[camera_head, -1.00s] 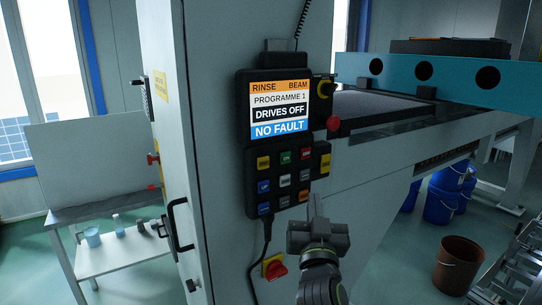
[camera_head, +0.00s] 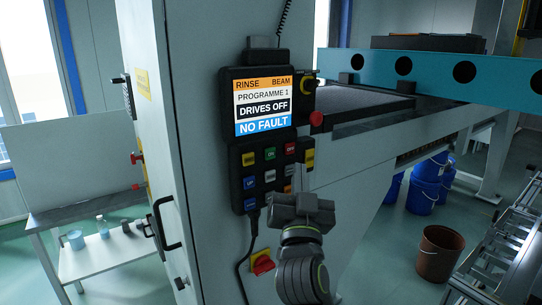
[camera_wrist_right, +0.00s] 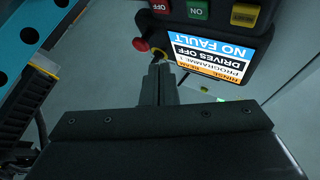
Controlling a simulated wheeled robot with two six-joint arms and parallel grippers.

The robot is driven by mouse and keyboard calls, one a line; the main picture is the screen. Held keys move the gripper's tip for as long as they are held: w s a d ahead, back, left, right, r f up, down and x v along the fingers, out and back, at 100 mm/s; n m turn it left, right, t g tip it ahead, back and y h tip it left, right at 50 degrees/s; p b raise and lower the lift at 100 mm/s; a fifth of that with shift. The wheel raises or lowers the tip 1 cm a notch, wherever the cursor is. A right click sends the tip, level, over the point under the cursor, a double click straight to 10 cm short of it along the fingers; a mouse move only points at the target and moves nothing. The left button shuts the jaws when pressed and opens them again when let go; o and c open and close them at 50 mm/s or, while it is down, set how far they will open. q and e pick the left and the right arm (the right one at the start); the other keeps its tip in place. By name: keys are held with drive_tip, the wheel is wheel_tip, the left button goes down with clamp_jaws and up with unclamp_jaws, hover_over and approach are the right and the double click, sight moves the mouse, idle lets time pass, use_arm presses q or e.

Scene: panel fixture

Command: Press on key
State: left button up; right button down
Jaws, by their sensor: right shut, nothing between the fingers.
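The green ON key (camera_head: 270,153) is in the top row of the black keypad (camera_head: 236,176) below the screen. It also shows upside down in the wrist view (camera_wrist_right: 197,10), at the top edge. The screen (camera_head: 263,105) reads "DRIVES OFF" and "NO FAULT". My right gripper (camera_head: 297,187) is in front of the keypad's lower right part and hides some lower keys. Its fingers (camera_wrist_right: 158,80) are shut and empty, apart from the ON key in the wrist view. Whether the fingertips touch anything cannot be told. My left gripper is not in view.
A red OFF key (camera_head: 290,148) sits right beside the ON key. A red mushroom button (camera_head: 316,118) stands out right of the screen. A black cable (camera_head: 245,250) hangs below the keypad, near a red rotary switch (camera_head: 263,264). A teal beam (camera_head: 430,70) crosses at the right.

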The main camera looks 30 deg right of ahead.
sight(275, 149)
drive_tip(key=shift+w+a+b, duration=0.15)
drive_tip(key=shift+w+b, duration=0.3)
drive_tip(key=shift+w, duration=1.25)
drive_tip(key=shift+w+a+b, duration=0.1)
drive_tip(key=shift+w+b, duration=0.3)
drive_tip(key=shift+w, duration=1.3)
drive_tip(key=shift+w+b, duration=0.3)
drive_tip(key=shift+w, duration=0.1)
drive_tip(key=shift+w+b, duration=0.3)
drive_tip(key=shift+w, duration=0.1)
drive_tip(key=shift+s, duration=0.85)
